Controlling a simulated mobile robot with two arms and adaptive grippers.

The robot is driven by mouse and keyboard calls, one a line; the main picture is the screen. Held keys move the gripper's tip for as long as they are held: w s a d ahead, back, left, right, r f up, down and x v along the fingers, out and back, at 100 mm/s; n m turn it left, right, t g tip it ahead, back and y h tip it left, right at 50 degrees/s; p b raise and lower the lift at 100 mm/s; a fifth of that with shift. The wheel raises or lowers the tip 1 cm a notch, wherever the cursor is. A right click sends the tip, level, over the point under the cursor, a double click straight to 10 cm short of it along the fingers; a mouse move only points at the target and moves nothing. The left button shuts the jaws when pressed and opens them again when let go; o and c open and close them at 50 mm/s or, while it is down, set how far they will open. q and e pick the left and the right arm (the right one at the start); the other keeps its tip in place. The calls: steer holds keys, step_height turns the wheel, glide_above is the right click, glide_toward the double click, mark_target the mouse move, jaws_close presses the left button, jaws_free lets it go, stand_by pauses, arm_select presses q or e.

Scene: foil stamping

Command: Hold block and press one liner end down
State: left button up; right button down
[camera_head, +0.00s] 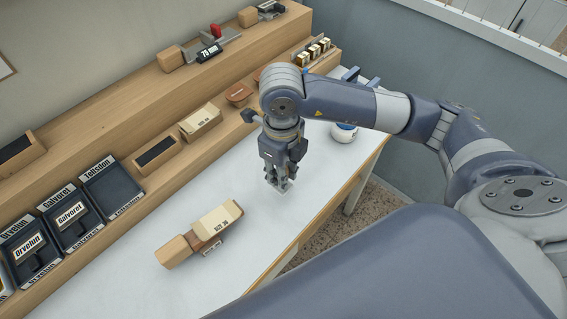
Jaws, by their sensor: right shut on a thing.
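A wooden block (174,252) lies on the white tabletop. A cream printed piece (219,219) lies against it towards the upper right, with a small grey metal part (210,247) at its near side. I cannot make out a separate liner end. My right gripper (279,184) points down, to the right of and apart from the block and the cream piece. It is shut on a small greyish thing between its fingertips, too small to identify. My left gripper is not in view.
Black labelled trays (76,217) stand at the left. A wooden stepped shelf (150,98) runs along the back with several small items. A round white jar (344,132) stands behind my right gripper. The tabletop (262,225) between gripper and block is clear.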

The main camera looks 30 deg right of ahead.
arm_select(q)
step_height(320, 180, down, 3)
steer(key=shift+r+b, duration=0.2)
steer(key=shift+b, duration=0.8)
arm_select(e)
steer(key=s+a+r, duration=0.1)
steer(key=s+a, duration=0.5)
steer(key=s, duration=0.3)
steer(key=shift+s, duration=0.25)
